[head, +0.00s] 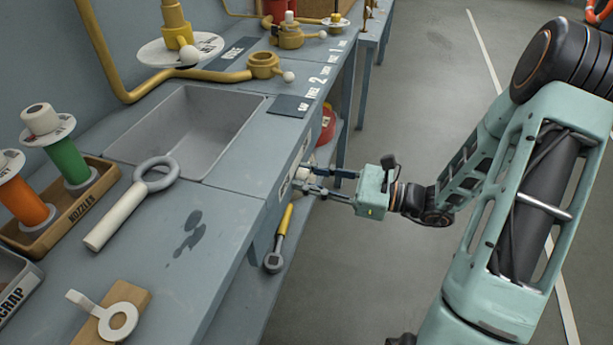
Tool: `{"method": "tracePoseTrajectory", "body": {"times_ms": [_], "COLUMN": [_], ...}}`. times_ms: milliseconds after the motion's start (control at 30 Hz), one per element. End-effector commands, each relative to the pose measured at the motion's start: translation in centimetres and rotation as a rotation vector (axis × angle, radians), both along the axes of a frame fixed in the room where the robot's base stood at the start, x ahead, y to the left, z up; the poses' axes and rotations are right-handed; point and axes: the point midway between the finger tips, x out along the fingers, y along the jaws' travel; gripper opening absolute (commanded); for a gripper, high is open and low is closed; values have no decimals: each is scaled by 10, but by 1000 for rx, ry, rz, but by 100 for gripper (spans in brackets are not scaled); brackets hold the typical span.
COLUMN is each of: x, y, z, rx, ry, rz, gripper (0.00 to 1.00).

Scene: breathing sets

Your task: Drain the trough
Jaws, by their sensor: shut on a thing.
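The trough (195,132) is a grey rectangular basin sunk into the blue-grey bench top. From this angle its inside looks empty, with no water visible. My gripper (306,177) is at the front face of the bench, to the right of and below the trough. Its two fingers point left and are shut on a small whitish knob or handle (301,173) on that face. A white label sits beside the knob and is too small to read. The fingers partly hide the knob, so its exact shape and turn cannot be told.
A ring-ended tool (128,205) lies by the trough. A nozzle tray (62,222) and a scrap bin (18,290) stand at left. Yellow pipes and valves (263,65) line the back. A yellow-handled wrench (279,240) is below the bench edge.

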Motion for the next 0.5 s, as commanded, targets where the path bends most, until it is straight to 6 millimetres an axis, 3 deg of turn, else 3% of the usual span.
{"method": "tracePoseTrajectory", "body": {"times_ms": [500], "x": [0], "y": [-1], "z": [-1], "rx": [-144], "ry": [-349], "rz": [0], "gripper": [1]}}
